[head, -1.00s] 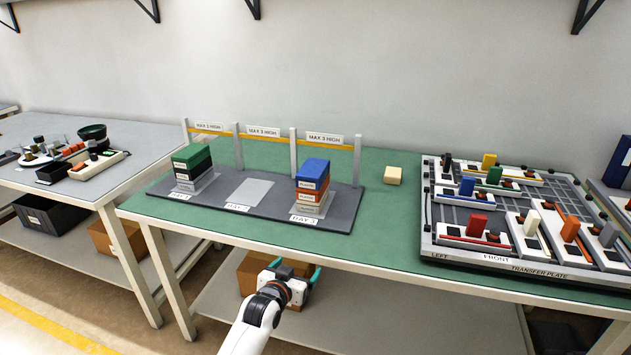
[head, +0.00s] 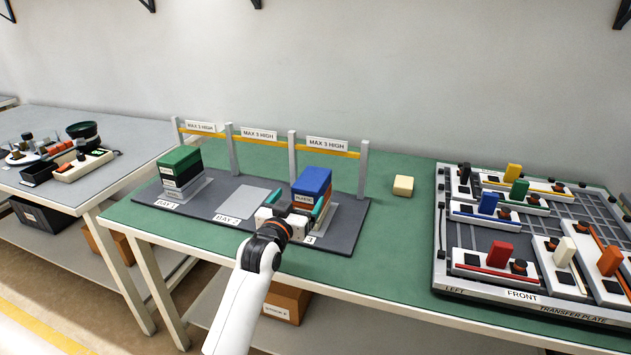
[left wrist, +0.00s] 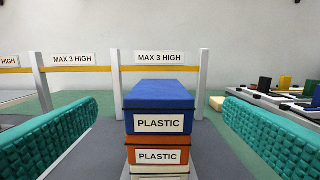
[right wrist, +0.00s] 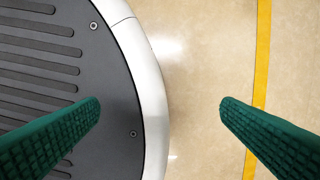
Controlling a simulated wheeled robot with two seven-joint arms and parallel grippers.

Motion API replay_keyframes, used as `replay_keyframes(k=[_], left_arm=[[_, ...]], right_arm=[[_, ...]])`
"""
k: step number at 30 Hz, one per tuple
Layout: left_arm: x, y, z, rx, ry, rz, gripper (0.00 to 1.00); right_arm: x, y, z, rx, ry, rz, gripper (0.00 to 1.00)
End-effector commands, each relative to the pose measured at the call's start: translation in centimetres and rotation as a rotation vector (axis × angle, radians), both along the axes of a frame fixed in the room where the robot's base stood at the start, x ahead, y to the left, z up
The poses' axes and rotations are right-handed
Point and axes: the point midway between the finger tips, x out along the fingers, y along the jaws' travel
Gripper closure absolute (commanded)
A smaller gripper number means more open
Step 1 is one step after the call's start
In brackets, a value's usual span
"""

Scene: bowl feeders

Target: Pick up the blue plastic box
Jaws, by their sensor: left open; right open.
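The blue plastic box (head: 312,181) is the top one of a stack in the rightmost bay of the dark rack base. In the left wrist view the blue box (left wrist: 160,95) shows its PLASTIC label, above an orange box (left wrist: 158,150) and a pale box (left wrist: 158,173). My left gripper (head: 297,212) is open in front of the stack. Its teal fingers stand apart on both sides of the stack in the left wrist view, touching neither side as far as I see. My right gripper (right wrist: 160,110) is open and empty above the floor.
A stack with a green box (head: 180,162) on top stands in the left bay; the middle bay (head: 243,200) is empty. Posts with a yellow rail (head: 258,140) stand behind the stacks. A cream block (head: 403,186) and the transfer plate (head: 470,285) are to the right.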

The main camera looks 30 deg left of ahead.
Motion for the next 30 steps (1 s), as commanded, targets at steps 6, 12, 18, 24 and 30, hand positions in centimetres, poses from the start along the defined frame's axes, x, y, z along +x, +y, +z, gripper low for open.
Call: replay_keyframes(k=[6, 12, 18, 24, 30], left_arm=[[3.6, 0.9, 0.0, -0.001, -0.001, 0.0, 0.09], [4.9, 1.2, 0.0, 0.001, 0.0, -0.001, 0.09], [7.3, 1.9, 0.0, -0.001, 0.001, 0.0, 0.09], [9.4, 2.4, -0.1, -0.001, 0.0, 0.0, 0.09], [9.7, 2.5, -0.2, 0.0, 0.001, 0.0, 0.09]], right_arm=[[-1.7, -0.3, 0.0, -0.004, 0.023, 0.001, 0.13], [-2.0, -0.4, 0.0, -0.006, 0.028, 0.001, 0.13], [-1.3, -0.4, 0.2, -0.005, 0.019, 0.002, 0.13], [-1.2, -0.3, 0.2, -0.004, 0.017, 0.003, 0.13], [-1.1, -0.2, 0.2, -0.004, 0.016, 0.003, 0.13]])
